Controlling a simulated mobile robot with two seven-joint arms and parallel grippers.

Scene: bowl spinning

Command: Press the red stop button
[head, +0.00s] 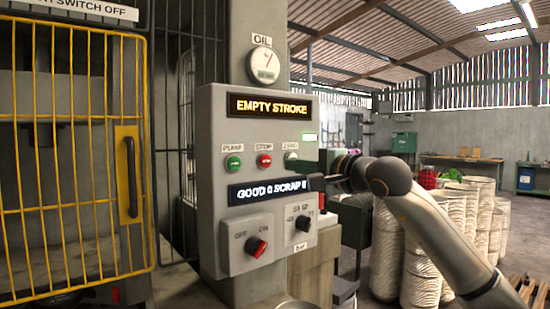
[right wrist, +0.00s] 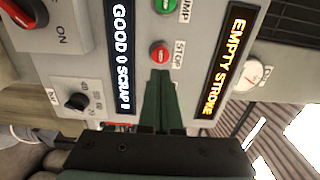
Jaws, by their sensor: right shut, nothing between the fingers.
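The red stop button (head: 264,160) sits on the grey control panel (head: 212,120), under a STOP label and between the pump and zero buttons. In the right wrist view the red stop button (right wrist: 161,54) is fully visible just beyond the fingertips. My right gripper (head: 306,166) comes in from the right, in front of the panel's right side. Its green fingers (right wrist: 161,76) are shut together with nothing between them, and their tips point at the stop button. I cannot tell how large the gap to the panel is. My left gripper is not in view.
A green pump button (head: 232,163) is left of stop. A GOOD/SCRAP display (head: 268,190) lies below, and a red on/off knob (head: 257,247) and a black selector (head: 303,223) lower still. A yellow cage door (head: 125,190) stands left. Pale drums (head: 430,245) stand right.

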